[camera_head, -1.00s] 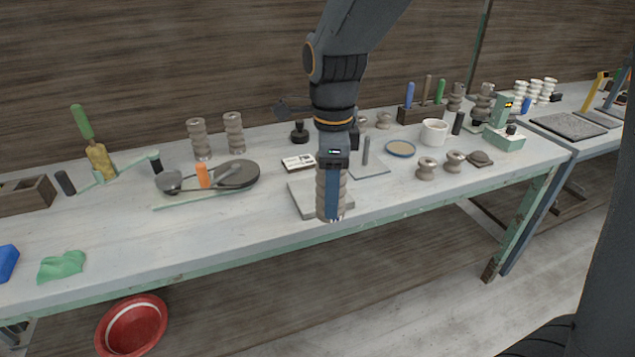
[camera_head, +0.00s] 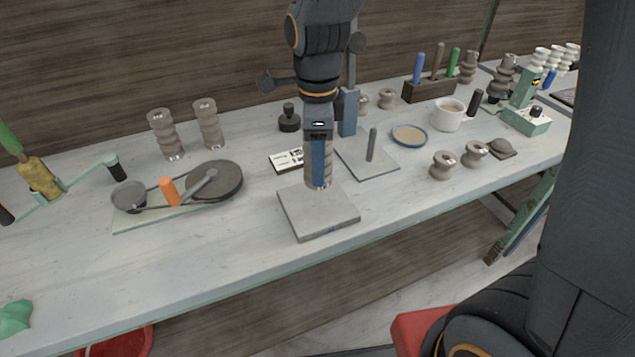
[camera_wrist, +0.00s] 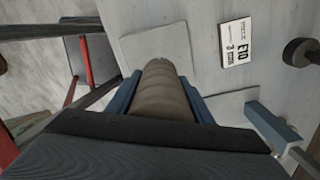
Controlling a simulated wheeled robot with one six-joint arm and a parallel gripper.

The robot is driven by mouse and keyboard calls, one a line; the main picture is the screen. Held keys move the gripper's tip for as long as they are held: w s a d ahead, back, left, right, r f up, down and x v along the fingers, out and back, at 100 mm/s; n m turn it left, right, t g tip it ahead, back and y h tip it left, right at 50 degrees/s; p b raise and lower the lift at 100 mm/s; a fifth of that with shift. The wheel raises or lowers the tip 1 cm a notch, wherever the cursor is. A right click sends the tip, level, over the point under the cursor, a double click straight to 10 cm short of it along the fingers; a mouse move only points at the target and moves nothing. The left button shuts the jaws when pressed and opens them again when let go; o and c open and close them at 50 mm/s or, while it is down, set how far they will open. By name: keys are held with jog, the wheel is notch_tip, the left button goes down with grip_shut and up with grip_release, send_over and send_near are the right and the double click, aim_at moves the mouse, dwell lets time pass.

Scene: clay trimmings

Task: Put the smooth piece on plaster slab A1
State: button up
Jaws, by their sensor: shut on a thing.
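My gripper (camera_head: 318,184) is shut on a tan-grey clay piece (camera_head: 328,168), a column with soft rounded ridges, held upright. The piece also shows between the blue fingers in the wrist view (camera_wrist: 161,90). A square grey plaster slab (camera_head: 318,218) lies near the table's front edge. In the head view the lower end of the piece overlaps the slab's back part; whether it touches cannot be told. The slab also shows beyond the piece in the wrist view (camera_wrist: 157,46). A small mark on its front edge is unreadable.
A printed card (camera_head: 287,160) lies behind the slab. A thin plate with an upright rod (camera_head: 372,146) stands right of it, with a blue block (camera_head: 347,112) behind. A wheel device (camera_head: 214,181) stands left. Two ribbed columns (camera_head: 209,124) stand behind it.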

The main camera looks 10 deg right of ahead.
jog(key=shift+f+p, duration=0.4)
jog(key=shift+f, duration=2.75)
jog(key=shift+f, duration=0.15)
jog(key=o, duration=1.5)
notch_tip(320, 180, up, 12)
jog(key=b, duration=0.2)
jog(key=shift+r, duration=0.25)
